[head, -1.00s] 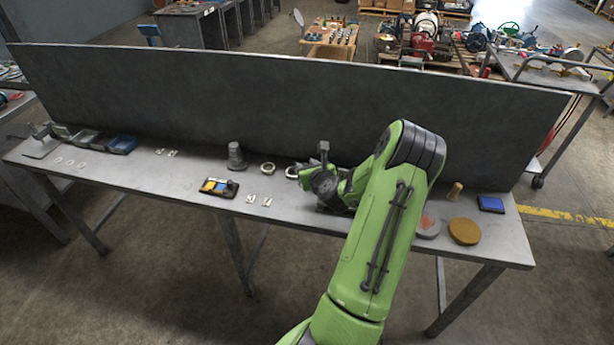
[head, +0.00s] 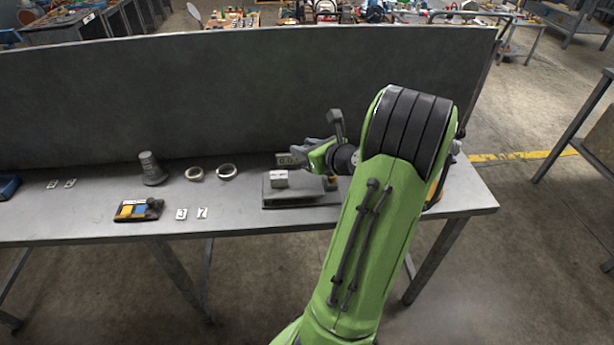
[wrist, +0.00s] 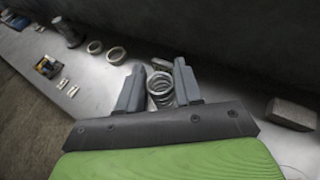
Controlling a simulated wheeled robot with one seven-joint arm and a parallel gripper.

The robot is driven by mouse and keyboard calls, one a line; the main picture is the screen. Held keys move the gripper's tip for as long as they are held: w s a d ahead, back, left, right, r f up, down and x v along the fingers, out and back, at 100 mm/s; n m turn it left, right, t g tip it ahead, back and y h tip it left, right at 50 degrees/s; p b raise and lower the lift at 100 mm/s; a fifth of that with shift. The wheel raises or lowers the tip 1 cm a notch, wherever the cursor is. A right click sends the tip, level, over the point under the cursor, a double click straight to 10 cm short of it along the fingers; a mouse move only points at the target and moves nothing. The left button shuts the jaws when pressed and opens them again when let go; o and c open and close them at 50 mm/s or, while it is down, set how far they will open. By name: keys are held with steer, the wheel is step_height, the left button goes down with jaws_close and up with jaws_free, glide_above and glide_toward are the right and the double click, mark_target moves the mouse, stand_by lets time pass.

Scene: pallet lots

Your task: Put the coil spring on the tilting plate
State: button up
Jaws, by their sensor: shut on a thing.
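My gripper (wrist: 158,84) is shut on the coil spring (wrist: 160,91), a silvery spring standing between the two grey fingers in the wrist view. In the head view the green hand (head: 319,156) is over the tilting plate (head: 298,196), a low grey plate on the bench. I cannot make out the spring in the head view, nor tell the exact gap to the plate. A pale block (head: 278,178) is at the plate's left end, and a small grey panel reading like 0.0 (head: 287,160) shows behind it. My arm hides the plate's right side.
Left of the plate on the bench (head: 100,228) are two metal rings (head: 194,174) (head: 227,172), a grey stepped cone (head: 152,170), a yellow-and-blue device (head: 138,210) and number tags (head: 190,213). A tall dark panel (head: 200,95) stands along the back.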

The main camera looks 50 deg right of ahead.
step_height(320, 180, down, 6)
steer(key=shift+w+f+b, duration=0.1)
steer(key=shift+b, duration=1.15)
steer(key=shift+r, duration=0.2)
steer(key=shift+f, duration=0.1)
steer(key=o, duration=1)
